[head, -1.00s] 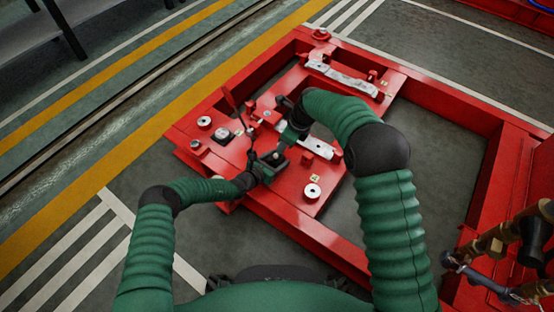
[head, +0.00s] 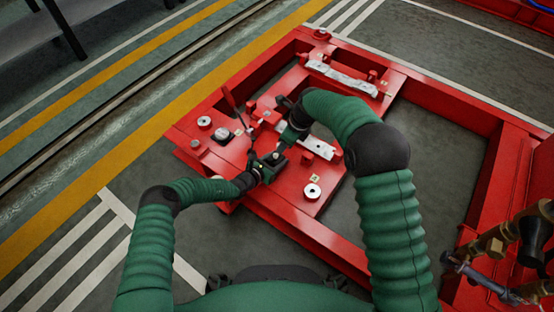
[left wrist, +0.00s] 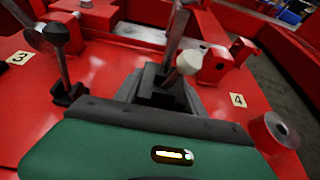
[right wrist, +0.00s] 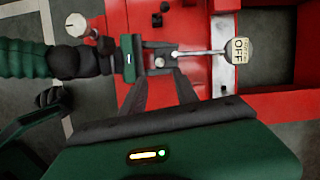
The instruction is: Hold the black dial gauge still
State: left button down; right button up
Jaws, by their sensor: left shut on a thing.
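My left gripper (head: 268,166) is low over the front part of the red frame. In the left wrist view its fingers (left wrist: 160,98) are shut on a small black block (left wrist: 154,84), which I take as part of the black dial gauge. A dial face cannot be made out there. A pale knob (left wrist: 187,62) on a rod stands close to the block. My right gripper (head: 288,138) is just beyond the left one. In the right wrist view its fingers (right wrist: 157,85) are apart, with no thing seen between them, pointing towards the left gripper.
The red frame (head: 305,225) has raised pads and bolts. A rod with an OFF tag (right wrist: 237,50) lies to the right in the right wrist view. A lever with a dark knob (left wrist: 56,34) stands left in the left wrist view. Number plates 3 (left wrist: 19,58) and 4 (left wrist: 238,100) flank the block.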

jog(key=shift+s+d+f, duration=0.15)
jog(key=shift+d+f, duration=0.05)
jog(key=shift+d, duration=0.1)
jog(key=c, duration=0.3)
jog(key=shift+m+t+y, duration=0.4)
jog(key=shift+m+y, duration=0.3)
jog(key=shift+m, duration=0.2)
jog(key=s+d+f, duration=0.2)
jog(key=d, duration=0.1)
grip_shut()
jog(key=shift+m+t+y, duration=0.3)
jog(key=shift+m+t, duration=0.4)
jog(key=shift+m, duration=0.2)
jog(key=s+d, duration=0.1)
jog(key=s, duration=0.2)
jog(key=s+d, duration=0.1)
jog(key=shift+s+d+f, duration=0.15)
jog(key=shift+d+f, duration=0.05)
jog(key=shift+d, duration=0.1)
